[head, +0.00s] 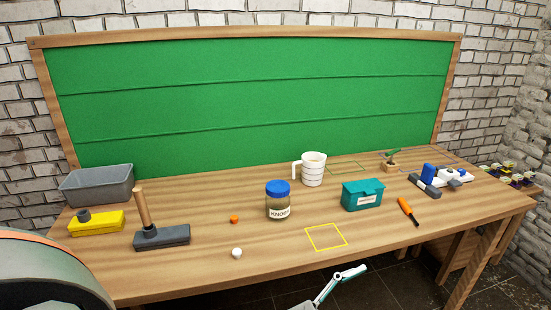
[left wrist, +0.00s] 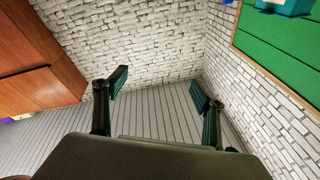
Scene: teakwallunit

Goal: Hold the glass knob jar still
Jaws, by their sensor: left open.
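The glass knob jar (head: 278,205) stands upright near the middle of the wooden table. It has a blue lid, dark contents and a white label that reads "KNOBS". Nothing touches it. My left gripper (left wrist: 160,90) shows in the left wrist view, open and empty, with floor and brick wall beyond its fingers. It is away from the jar, and its fingers do not show in the head view. A pale jointed part (head: 338,285), likely of my right gripper, shows below the table's front edge; its jaw state is unclear.
A white mug (head: 313,169) stands close behind the jar, and a teal box (head: 362,195) is to its right. An orange knob (head: 234,219) and a white knob (head: 237,253) lie left. A yellow outlined square (head: 326,248) marks bare tabletop in front.

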